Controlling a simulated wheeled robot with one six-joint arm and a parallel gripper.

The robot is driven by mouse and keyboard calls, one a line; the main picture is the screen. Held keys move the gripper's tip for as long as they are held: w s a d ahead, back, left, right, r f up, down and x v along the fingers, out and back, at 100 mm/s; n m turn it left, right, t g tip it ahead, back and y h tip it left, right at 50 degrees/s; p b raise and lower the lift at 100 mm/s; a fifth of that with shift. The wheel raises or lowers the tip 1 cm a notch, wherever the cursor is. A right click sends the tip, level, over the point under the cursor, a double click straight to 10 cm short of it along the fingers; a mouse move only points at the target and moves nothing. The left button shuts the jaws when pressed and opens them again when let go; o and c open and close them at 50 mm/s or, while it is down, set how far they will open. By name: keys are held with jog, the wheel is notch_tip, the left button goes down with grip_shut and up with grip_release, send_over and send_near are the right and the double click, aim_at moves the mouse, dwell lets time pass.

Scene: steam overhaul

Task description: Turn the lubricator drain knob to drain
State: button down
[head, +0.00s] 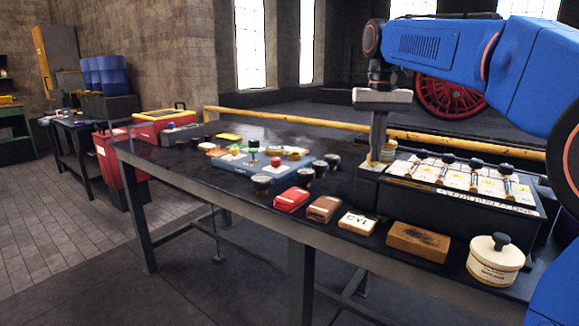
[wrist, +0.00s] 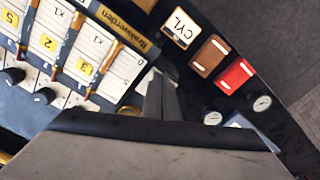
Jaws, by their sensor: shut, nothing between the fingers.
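The lubricator (head: 450,205) is a dark box at the right end of the bench. Its sloped top has white panels, brass-coloured sight tubes and several black knobs (head: 449,158). The wrist view shows the panels (wrist: 62,30) with yellow number tags, and black knobs (wrist: 47,96) at their lower ends. I cannot tell which knob is the drain knob. My gripper (head: 377,150) points down by the lubricator's left end, in front of a cream and brass-coloured part. In the wrist view my gripper (wrist: 160,85) is shut and empty. Whether its tips touch anything is unclear.
Along the bench's front edge lie a red block (head: 291,200), a brown block (head: 324,208), a CYL block (head: 357,222), a wooden block (head: 418,241) and a cream lidded tin (head: 496,260). Gauges and a blue tray (head: 250,170) stand left. A yellow rail (head: 300,122) runs behind.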

jog(key=shift+w+a, duration=0.2)
jog(key=shift+a, duration=0.25)
dwell(0.3)
jog(key=shift+s+a, duration=0.1)
jog(key=shift+s+a+r, duration=0.1)
jog(key=shift+s, duration=0.15)
jog(key=shift+r, duration=2.9)
jog(key=shift+w+d+f, duration=0.1)
jog(key=shift+d+f, duration=0.4)
jog(key=shift+f, duration=0.5)
jog(key=shift+d+f, duration=0.45)
jog(key=shift+f, duration=0.55)
jog(key=shift+w+d+f, duration=0.1)
jog(key=shift+d+f, duration=0.4)
jog(key=shift+f, duration=0.5)
jog(key=shift+a, duration=0.7)
